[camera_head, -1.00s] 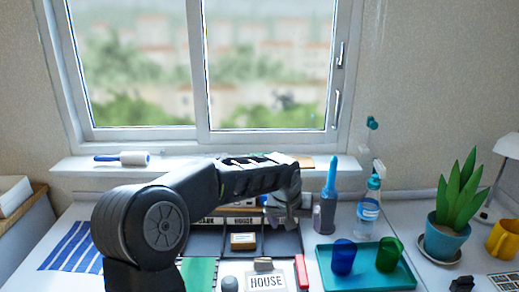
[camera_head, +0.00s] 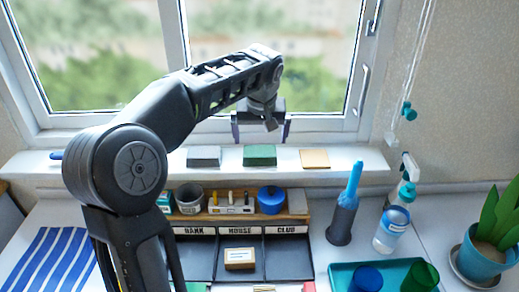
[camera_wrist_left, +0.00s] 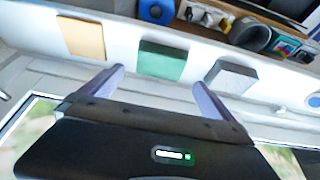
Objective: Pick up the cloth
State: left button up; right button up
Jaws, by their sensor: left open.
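A blue-and-white striped cloth (camera_head: 52,262) lies flat on the table at the left in the head view, partly hidden by my left arm. A green flat square (camera_head: 260,155) lies on the windowsill between a grey block (camera_head: 204,156) and a tan square (camera_head: 315,158); I cannot tell which of these are cloth. My left gripper (camera_head: 261,129) is open and empty in front of the window, above the sill. In the left wrist view, the green square (camera_wrist_left: 161,61) shows beyond and between the fingertips (camera_wrist_left: 158,80), apart from them.
The windowsill (camera_head: 360,162) is bare at its right end. Below it stand a wooden rack (camera_head: 240,214) with pots, labelled dark trays (camera_head: 290,258), a blue-handled brush (camera_head: 345,205) and a spray bottle (camera_head: 392,228). A teal tray (camera_head: 340,275) with cups and a potted plant (camera_head: 484,252) are at right.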

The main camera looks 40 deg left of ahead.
aim_at(260, 152)
pick_arm(q)
jog(key=shift+x, duration=1.3)
jog(key=p+x, duration=0.1)
jog(key=x, duration=0.4)
jog(key=shift+s+f, duration=0.1)
jog(key=shift+f, duration=0.05)
jog(key=shift+c, duration=0.2)
jog(key=c, duration=1)
